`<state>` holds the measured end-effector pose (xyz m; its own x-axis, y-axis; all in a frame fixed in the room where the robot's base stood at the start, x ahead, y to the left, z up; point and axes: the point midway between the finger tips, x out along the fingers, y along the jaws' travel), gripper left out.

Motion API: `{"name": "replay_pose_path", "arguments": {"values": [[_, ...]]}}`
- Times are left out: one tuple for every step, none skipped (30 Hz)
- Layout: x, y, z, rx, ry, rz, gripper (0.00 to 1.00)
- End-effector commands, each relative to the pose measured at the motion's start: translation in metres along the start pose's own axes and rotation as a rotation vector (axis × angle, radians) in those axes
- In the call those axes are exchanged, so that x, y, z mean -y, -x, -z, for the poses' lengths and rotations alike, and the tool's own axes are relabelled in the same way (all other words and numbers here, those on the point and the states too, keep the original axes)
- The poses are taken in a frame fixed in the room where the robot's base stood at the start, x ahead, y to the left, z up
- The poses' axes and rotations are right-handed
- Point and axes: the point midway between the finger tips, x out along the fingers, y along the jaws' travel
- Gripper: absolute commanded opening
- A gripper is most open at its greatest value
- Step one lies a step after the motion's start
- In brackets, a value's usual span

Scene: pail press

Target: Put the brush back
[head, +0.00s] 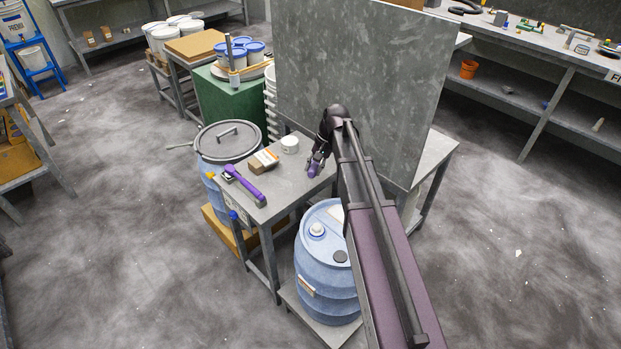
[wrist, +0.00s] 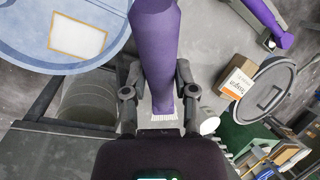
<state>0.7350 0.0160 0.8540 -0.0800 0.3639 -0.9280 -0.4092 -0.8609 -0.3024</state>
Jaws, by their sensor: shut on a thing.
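My gripper (head: 318,158) is shut on a purple brush (wrist: 155,45), holding it by its thick purple handle. In the wrist view the handle runs between the two fingers, and a pale bristle-like end shows near the palm. I cannot tell whether the brush touches the table.
Another purple-handled tool (head: 243,183), a box with an orange label (head: 263,160) and a white tub (head: 290,144) are on the table. A lidded drum (head: 228,142) stands left, a blue drum (head: 325,262) in front. A tall grey panel (head: 365,85) rises behind.

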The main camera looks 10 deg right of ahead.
Motion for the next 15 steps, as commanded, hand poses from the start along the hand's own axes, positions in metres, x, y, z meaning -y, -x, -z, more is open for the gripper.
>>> {"name": "replay_pose_path", "arguments": {"values": [[-0.006,-0.014,-0.005,-0.023,0.071,-0.036,0.0],[-0.007,-0.019,-0.007,-0.039,0.117,-0.056,0.0],[-0.01,-0.025,-0.009,-0.059,0.176,-0.081,0.0],[-0.012,-0.029,-0.01,-0.075,0.221,-0.098,0.0],[-0.014,-0.032,-0.012,-0.091,0.265,-0.114,0.0],[-0.017,-0.037,-0.014,-0.112,0.325,-0.133,0.0],[-0.019,-0.041,-0.015,-0.127,0.369,-0.147,0.0],[-0.02,-0.044,-0.017,-0.144,0.413,-0.157,0.0],[-0.023,-0.048,-0.018,-0.164,0.472,-0.172,0.0],[-0.024,-0.051,-0.02,-0.179,0.516,-0.181,0.0],[-0.026,-0.054,-0.021,-0.195,0.56,-0.188,0.0],[-0.029,-0.058,-0.023,-0.214,0.616,-0.199,0.0],[-0.03,-0.06,-0.024,-0.228,0.658,-0.203,0.0],[-0.032,-0.062,-0.025,-0.241,0.698,-0.208,0.0],[-0.034,-0.065,-0.027,-0.257,0.748,-0.211,0.0]]}}
